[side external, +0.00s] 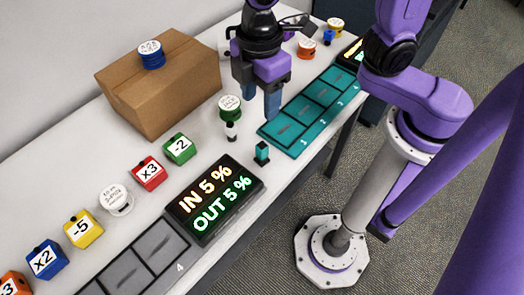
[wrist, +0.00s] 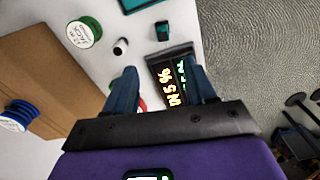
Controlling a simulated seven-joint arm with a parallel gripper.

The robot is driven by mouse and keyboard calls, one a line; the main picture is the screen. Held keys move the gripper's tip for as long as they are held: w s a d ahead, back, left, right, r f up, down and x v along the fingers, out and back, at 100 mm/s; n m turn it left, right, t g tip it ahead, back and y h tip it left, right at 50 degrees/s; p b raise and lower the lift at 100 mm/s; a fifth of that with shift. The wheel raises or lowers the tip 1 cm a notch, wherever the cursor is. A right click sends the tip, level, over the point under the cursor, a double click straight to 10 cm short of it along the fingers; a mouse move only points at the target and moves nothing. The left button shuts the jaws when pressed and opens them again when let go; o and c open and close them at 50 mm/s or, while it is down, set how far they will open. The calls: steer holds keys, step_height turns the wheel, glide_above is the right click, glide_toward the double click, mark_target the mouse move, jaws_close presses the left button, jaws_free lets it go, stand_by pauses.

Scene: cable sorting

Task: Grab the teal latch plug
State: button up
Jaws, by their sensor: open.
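My gripper (side external: 272,108) is open and empty, with blue fingers pointing down, above the table near the teal tray. In the wrist view the two fingers (wrist: 162,78) are spread well apart, with the display between them and nothing held.
A black display (side external: 213,198) reads IN 5 % and OUT 5 %. A small white-and-black plug (side external: 231,131) and a green spool (side external: 230,107) stand near the teal plug. A cardboard box (side external: 160,85) bears a blue spool. The teal slotted tray (side external: 297,128) lies right.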

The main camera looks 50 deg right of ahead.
mark_target(263, 145)
step_height(263, 145, down, 12)
steer(key=shift+r, duration=0.1)
steer(key=shift+s+f, duration=0.2)
steer(key=shift+f, duration=0.65)
steer(key=shift+s+f, duration=0.15)
steer(key=shift+f, duration=1.7)
steer(key=c, duration=1)
